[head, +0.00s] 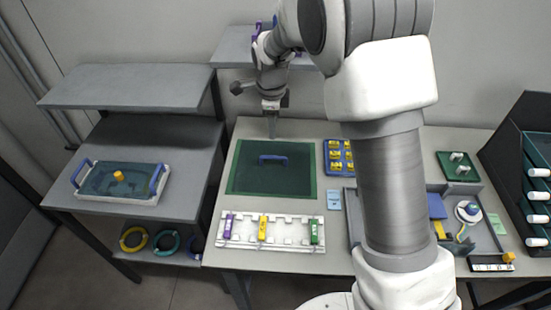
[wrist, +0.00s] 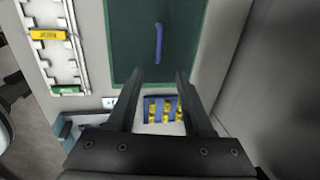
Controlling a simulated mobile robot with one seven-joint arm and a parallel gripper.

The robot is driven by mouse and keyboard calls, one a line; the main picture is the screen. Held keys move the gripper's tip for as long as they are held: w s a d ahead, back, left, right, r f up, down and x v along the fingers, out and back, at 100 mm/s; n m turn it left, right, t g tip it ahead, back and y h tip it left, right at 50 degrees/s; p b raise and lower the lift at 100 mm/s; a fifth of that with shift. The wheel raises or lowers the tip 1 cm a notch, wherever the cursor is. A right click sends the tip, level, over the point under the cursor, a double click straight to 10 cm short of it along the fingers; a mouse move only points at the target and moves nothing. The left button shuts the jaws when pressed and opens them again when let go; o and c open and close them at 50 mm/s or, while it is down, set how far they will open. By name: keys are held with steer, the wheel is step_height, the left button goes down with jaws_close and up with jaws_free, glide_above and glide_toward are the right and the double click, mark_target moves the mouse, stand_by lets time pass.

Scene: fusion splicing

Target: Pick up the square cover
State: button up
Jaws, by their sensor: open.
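A dark green square cover (head: 250,178) lies flat on the table, with a blue bar handle (head: 272,158) across its middle. In the wrist view the cover (wrist: 130,40) fills the top middle, and its handle (wrist: 158,43) runs lengthwise ahead of the fingertips. My gripper (head: 272,134) is above the table near the cover's far edge in the head view. In the wrist view my gripper (wrist: 160,77) has its two fingers spread with nothing between them. It is apart from the handle.
A blue rack of yellow pieces (head: 333,158) stands right of the cover. A white rack (head: 285,238) with coloured pieces lies in front. A white tray (head: 142,198) with blue handles and an orange knob sits on the left table. A grey shelf (head: 228,54) stands behind.

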mark_target(275, 157)
steer(key=w+f, duration=0.1)
steer(key=f, duration=0.4)
steer(key=w+f, duration=0.1)
steer(key=f, duration=0.5)
steer(key=w+f, duration=0.1)
steer(key=f, duration=0.4)
steer(key=shift+d+f+p, duration=0.2)
steer(key=shift+f+p, duration=0.2)
jaws_close()
steer(key=shift+r, duration=0.1)
stand_by(0.6)
